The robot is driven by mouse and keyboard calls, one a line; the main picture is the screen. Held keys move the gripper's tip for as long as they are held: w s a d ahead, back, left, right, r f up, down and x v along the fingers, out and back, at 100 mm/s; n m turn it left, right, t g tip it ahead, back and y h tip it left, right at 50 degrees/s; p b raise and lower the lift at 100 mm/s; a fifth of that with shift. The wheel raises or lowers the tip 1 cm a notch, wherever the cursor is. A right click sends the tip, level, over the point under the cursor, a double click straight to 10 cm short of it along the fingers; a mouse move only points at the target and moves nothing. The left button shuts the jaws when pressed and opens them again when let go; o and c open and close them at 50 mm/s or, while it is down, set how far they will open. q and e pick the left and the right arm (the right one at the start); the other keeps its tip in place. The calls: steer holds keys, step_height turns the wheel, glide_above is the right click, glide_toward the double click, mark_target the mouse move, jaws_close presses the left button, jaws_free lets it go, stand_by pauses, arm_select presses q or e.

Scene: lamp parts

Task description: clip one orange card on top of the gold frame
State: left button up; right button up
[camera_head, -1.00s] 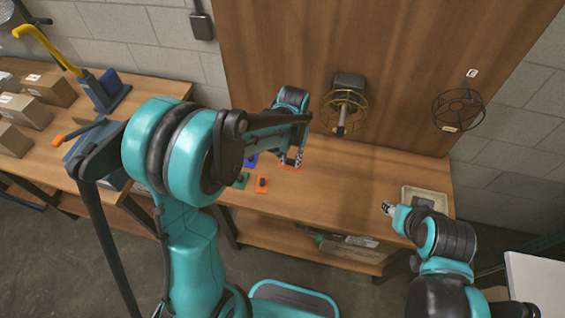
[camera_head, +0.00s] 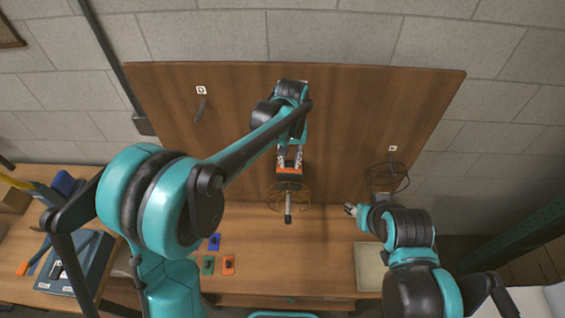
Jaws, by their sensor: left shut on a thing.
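My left gripper (camera_head: 290,157) is shut on an orange card (camera_head: 289,171), in front of the wooden board. The card shows just above the gold frame (camera_head: 276,198), a round wire cage with a grey stem pointing down. Whether the card touches the frame cannot be told from this angle. Another orange card (camera_head: 228,265) lies on the table at the lower left. My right gripper (camera_head: 351,210) is right of the gold frame, low over the table; its fingers are too small to read.
A black wire frame (camera_head: 387,177) hangs on the board to the right. A blue card (camera_head: 214,242) and a green card (camera_head: 208,265) lie by the loose orange card. A pale tray (camera_head: 370,268) sits at the table's right. The table's middle is clear.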

mark_target(290, 169)
arm_select(q)
steer(key=shift+s+r, duration=0.1)
steer(key=shift+s, duration=0.3)
steer(key=shift+s+b, duration=0.3)
steer(key=shift+b, duration=0.05)
steer(key=shift+f, duration=0.5)
steer(key=f+b, duration=0.3)
steer(key=f, duration=0.2)
steer(key=shift+w+f+b, duration=0.1)
steer(key=shift+w+b, duration=0.1)
steer(key=shift+b, duration=0.15)
steer(key=shift+f, duration=0.25)
steer(key=shift+f+b, duration=0.15)
steer(key=shift+b, duration=0.15)
steer(key=shift+w, duration=0.1)
arm_select(e)
steer(key=f, duration=0.2)
steer(key=s+f, duration=0.1)
steer(key=f, duration=0.1)
steer(key=shift+f, duration=0.3)
